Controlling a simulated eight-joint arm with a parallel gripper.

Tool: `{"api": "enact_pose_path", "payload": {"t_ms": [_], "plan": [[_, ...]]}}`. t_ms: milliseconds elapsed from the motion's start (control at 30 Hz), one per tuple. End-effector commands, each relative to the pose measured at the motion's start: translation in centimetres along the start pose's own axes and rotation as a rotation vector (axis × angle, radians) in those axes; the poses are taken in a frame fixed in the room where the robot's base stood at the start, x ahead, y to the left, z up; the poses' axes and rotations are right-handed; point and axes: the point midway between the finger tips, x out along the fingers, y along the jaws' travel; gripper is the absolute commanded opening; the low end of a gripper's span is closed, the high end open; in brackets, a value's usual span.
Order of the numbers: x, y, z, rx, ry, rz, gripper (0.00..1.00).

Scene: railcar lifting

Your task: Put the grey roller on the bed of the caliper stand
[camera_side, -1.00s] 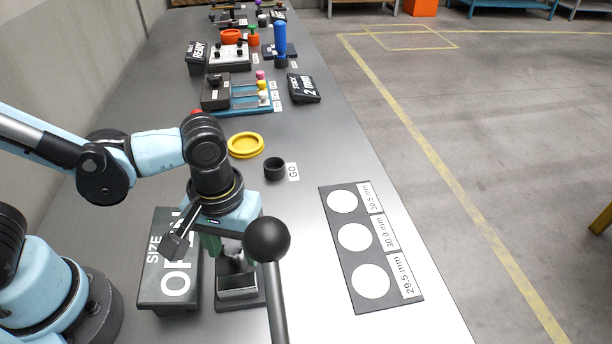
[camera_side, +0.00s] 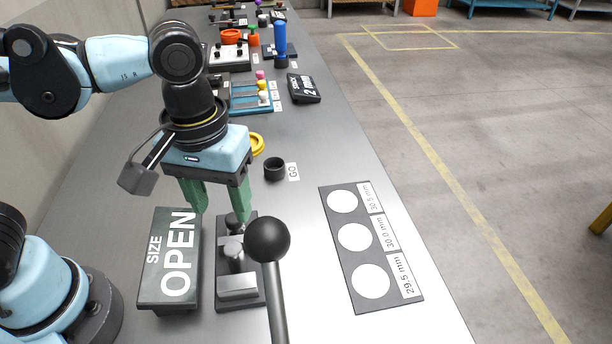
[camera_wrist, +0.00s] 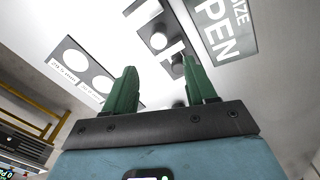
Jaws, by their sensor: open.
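The caliper stand (camera_side: 222,300) is a black base in front of my arm, with a pale grey block at its near end. A short grey cylinder, which looks like the grey roller (camera_side: 233,249), sits on the stand behind that block. It also shows in the wrist view (camera_wrist: 158,41). Another small grey round part is just behind it; the two are hard to tell apart. My gripper (camera_side: 221,215) has two green fingers, spread apart and empty, above the far end of the stand. The fingers also show in the wrist view (camera_wrist: 158,65).
A black ball-topped lever (camera_side: 267,240) rises in front of the stand's right side. The SIZE OPEN sign (camera_side: 165,285) is close on the left. A size card with white circles (camera_side: 333,225) lies to the right. A black cup (camera_side: 274,169) and yellow ring (camera_side: 257,144) are behind.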

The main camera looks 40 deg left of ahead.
Motion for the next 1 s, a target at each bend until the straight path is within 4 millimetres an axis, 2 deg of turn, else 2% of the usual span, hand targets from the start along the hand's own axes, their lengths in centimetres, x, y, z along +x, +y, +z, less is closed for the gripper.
{"api": "enact_pose_path", "payload": {"t_ms": [233,433,600,1000], "plan": [[0.7,-4.8,-5.7,0.152,0.235,0.147,0.56],[0.8,-9.4,-9.5,0.300,0.492,0.141,0.56],[0.7,-11.2,-10.7,0.361,0.590,0.104,0.56],[0.6,-11.2,-10.8,0.371,0.597,0.101,0.56]]}}
